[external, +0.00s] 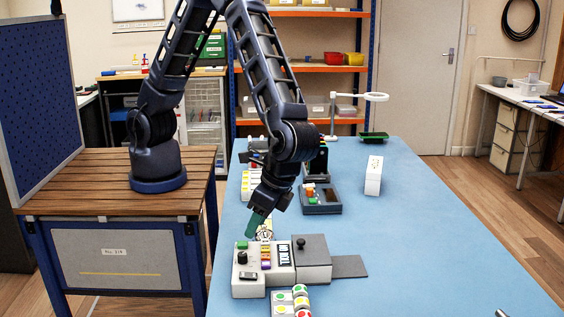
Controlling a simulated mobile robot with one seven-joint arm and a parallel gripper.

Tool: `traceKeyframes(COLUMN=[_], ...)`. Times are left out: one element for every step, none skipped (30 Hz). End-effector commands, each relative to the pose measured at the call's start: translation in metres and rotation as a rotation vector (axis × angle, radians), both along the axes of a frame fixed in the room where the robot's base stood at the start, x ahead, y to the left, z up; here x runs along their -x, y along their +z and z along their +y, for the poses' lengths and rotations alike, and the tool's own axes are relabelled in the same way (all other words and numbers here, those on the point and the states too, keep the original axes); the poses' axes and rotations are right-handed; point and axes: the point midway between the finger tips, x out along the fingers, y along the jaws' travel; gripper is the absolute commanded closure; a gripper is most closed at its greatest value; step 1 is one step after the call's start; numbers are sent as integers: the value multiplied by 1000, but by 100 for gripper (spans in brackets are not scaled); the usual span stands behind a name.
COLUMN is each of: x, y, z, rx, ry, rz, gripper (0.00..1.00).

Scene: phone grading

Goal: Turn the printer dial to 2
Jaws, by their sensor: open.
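A white box-like device, which seems to be the printer (248,283), sits near the front left of the blue table. A small black dial (242,257) stands on its top left, with a green button (242,245) behind it. The number the dial points to is too small to read. My gripper (254,228), with teal fingers pointing down, is open just above and behind the device's back left part, apart from the dial. I cannot see anything between the fingers.
A grey block with a black knob (301,246) adjoins the printer on its right, with a flat grey plate (349,266) beyond. Coloured round buttons (301,290) are in front. A white upright block (374,176) stands farther back.

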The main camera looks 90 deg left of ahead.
Motion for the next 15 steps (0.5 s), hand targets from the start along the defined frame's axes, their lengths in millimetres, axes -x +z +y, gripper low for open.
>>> traceKeyframes(x=[3,5,7,9,11,13,15,17,20,21,23,25,26,28,29], y=[-7,-11,-17,-22,-27,-34,-39,-43,-49,-54,-58,-63,-67,-70,-74], z=[1,2,3,4,5,6,7,8,8,9,10,10,11,12,12], rx=[-2,-2,-2,-2,-2,-2,-2,-2,-2,-2,-1,-1,-1,-2,-1], ry=[0,-1,-1,-1,-1,-1,-1,-1,-1,-1,-1,-1,-1,-1,-1], rz=[1,3,3,3,3,3,3,3,3,3,2,2,2,1,1], gripper=[58,58,58,58,58,58,58,58,58,58,58,58,58,58,58])
